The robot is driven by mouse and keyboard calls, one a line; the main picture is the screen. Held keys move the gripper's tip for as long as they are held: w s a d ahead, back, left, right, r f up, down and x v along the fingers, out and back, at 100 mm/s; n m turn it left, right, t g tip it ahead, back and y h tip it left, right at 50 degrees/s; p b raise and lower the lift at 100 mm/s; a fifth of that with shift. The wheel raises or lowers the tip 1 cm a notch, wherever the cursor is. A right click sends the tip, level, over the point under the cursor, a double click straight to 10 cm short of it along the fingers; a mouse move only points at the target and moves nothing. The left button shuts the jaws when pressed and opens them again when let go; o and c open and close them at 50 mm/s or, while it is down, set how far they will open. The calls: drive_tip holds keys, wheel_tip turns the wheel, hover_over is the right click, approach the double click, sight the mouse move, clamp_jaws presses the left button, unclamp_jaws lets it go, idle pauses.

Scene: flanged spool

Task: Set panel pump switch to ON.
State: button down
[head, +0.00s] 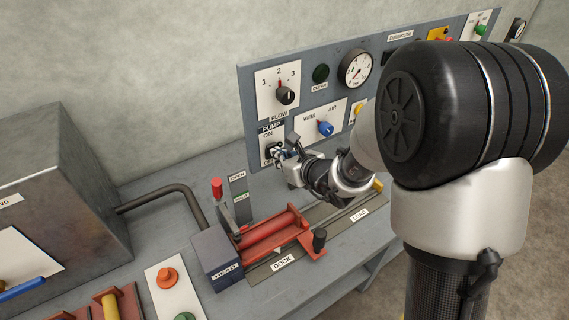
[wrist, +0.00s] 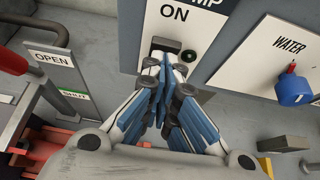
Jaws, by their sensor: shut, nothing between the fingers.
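The pump switch plate (head: 267,136) is a white plate marked PUMP and ON at the lower left of the grey panel (head: 250,95). The plate also shows in the wrist view (wrist: 207,30), with a small dark green lamp (wrist: 189,56) beside the switch. My gripper (head: 278,154) is shut and empty, with its fingertips right at the lower part of this plate. In the wrist view my gripper (wrist: 168,64) covers most of the dark switch housing (wrist: 163,44). The lever and its position are hidden, and I cannot tell whether the fingertips touch it.
A red-handled lever (head: 217,189) by the OPEN/SHUT plate stands close on the left. The red dock fixture (head: 270,236) lies on the bench below.

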drive_tip(key=shift+r, duration=0.1)
drive_tip(key=p, duration=0.1)
drive_tip(key=r+p, duration=0.1)
drive_tip(key=p, duration=0.1)
drive_tip(key=r+g+p, duration=0.1)
drive_tip(key=shift+w+a+r+h+p, duration=0.1)
drive_tip(key=shift+w+a+h+p, duration=0.2)
drive_tip(key=shift+w+h+p, duration=0.1)
idle(0.5)
drive_tip(key=shift+d, duration=0.1)
